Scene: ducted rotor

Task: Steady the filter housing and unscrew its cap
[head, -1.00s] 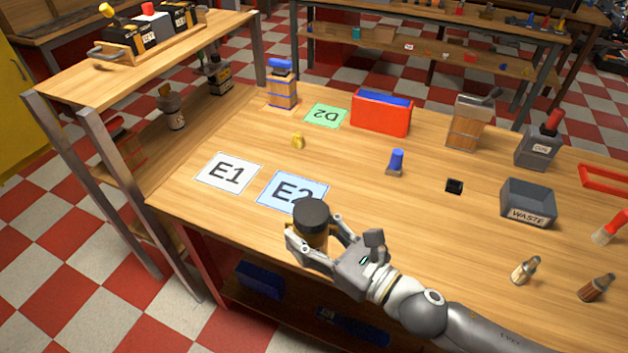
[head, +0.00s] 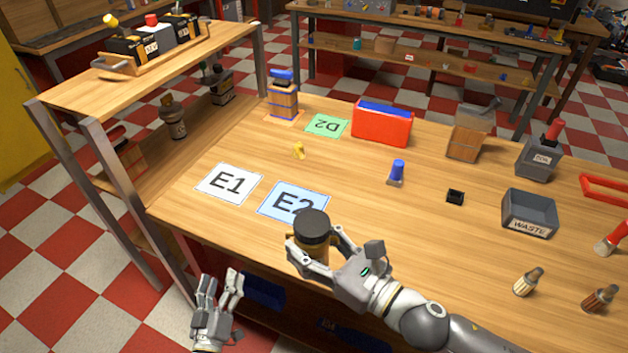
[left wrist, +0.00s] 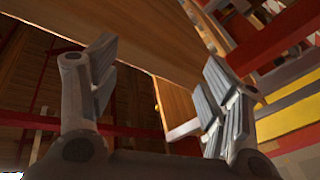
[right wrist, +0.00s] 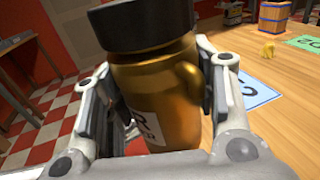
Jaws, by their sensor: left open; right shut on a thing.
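The filter housing is an amber-gold cylinder with a side lug and a white label, seen close in the right wrist view (right wrist: 155,90). Its black cap (head: 312,223) sits on top, and the cap also fills the upper part of the right wrist view (right wrist: 140,22). My right gripper (head: 312,258) is shut around the housing's body below the cap, near the table's front edge. Whether the housing touches the table is hidden. My left gripper (head: 222,290) is open and empty, off the table's front edge, lower and to the left of the housing. In the left wrist view its fingers (left wrist: 160,95) are spread with nothing between them.
White mat E1 (head: 229,183) and blue mat E2 (head: 285,191) lie behind the housing. A yellow piece (head: 298,151), a blue-topped item (head: 397,172) and a grey waste bin (head: 528,212) stand farther off. A wooden shelf unit (head: 160,60) stands at the left.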

